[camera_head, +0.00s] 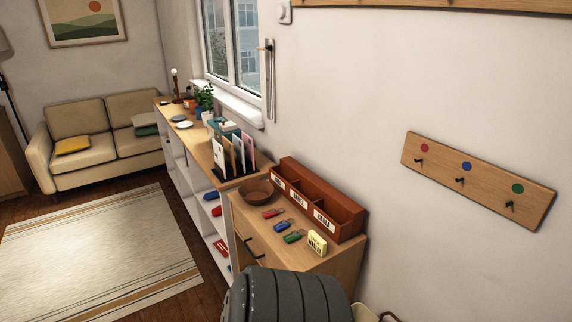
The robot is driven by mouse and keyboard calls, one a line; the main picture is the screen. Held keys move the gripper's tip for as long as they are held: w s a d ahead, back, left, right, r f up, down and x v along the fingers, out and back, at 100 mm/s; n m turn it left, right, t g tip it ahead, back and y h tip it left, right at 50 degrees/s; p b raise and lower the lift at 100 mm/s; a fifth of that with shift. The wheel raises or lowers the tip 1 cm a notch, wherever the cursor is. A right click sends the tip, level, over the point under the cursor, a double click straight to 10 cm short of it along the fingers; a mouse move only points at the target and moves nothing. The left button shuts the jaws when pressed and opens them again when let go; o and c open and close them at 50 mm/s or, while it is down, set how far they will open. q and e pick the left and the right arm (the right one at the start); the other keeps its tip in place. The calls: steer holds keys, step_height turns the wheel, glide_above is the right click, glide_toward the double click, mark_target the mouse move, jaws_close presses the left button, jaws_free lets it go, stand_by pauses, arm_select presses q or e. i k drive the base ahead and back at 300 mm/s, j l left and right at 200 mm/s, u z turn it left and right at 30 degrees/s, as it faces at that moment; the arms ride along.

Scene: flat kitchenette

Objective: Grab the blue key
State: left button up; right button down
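The blue key (281,226) lies flat on the top of a small wooden cabinet (300,258), with its blue tag showing. It lies between a red key (273,213) and a green key (293,237), close to both. A wooden rack (478,180) on the right wall has three dark hooks, under a red, a blue and a green dot; the hooks look empty. Neither of my grippers is in view.
A red-brown compartment box (320,202) with labels stands behind the keys. A brown bowl (257,190) and a yellow block (318,243) flank them. A dark grey ribbed shape (287,297) sits in front of the cabinet. The rug (95,252) area is clear.

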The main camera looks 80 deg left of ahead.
mark_target(284, 224)
steer(key=u, duration=2.75)
